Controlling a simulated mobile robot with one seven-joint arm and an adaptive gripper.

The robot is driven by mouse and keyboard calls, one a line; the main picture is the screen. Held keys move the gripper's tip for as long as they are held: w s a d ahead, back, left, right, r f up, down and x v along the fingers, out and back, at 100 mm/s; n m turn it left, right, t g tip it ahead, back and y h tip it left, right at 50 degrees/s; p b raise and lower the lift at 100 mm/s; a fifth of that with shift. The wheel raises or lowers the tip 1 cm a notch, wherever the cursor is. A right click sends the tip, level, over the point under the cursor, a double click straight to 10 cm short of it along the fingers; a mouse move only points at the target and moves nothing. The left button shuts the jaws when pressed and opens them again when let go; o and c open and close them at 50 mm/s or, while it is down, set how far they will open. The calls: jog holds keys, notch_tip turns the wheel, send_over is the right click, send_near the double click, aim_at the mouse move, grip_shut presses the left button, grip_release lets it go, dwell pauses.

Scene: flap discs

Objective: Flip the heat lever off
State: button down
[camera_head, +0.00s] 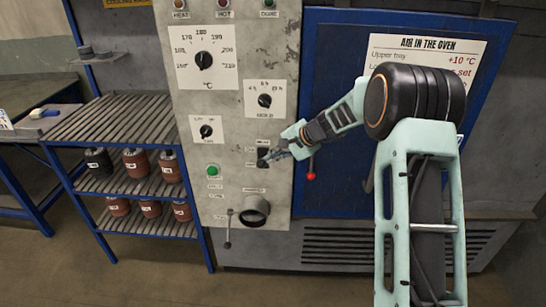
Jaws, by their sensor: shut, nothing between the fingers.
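My gripper (275,156) is shut and empty, at the lower right of the grey control panel (236,90). Its fingertips are at or very near a small dark switch or lever (262,163), which sits below a small label. I cannot tell whether they touch it, nor which way it points. The labels beside it are too small to read. A lever with a red ball end (311,176) hangs down just right of my gripper, by the blue oven door. Another lever with a dark knob (228,244) hangs at the panel's bottom left.
Dials (204,61), a green button (212,170) and a round port (255,211) are on the panel. The blue oven door (340,120) with a paper sign (425,55) is on the right. A slatted blue rack (120,120) with brown and dark cylinders stands at left.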

jog(key=shift+f+b, duration=0.2)
jog(key=shift+b, duration=0.4)
jog(key=shift+s+b, duration=0.15)
jog(key=shift+b, duration=0.75)
jog(key=shift+s+f+n+t+b, duration=0.3)
jog(key=shift+f+t+b, duration=0.3)
jog(key=shift+b, duration=2.95)
jog(key=f+t+b, duration=0.1)
jog(key=b, duration=0.7)
jog(key=s+f+n+t+b, duration=0.1)
jog(key=f+b, duration=0.1)
jog(key=b, duration=0.7)
jog(key=shift+s+f+y, duration=0.1)
jog(key=shift+s+y, duration=0.05)
jog(key=shift+y, duration=0.15)
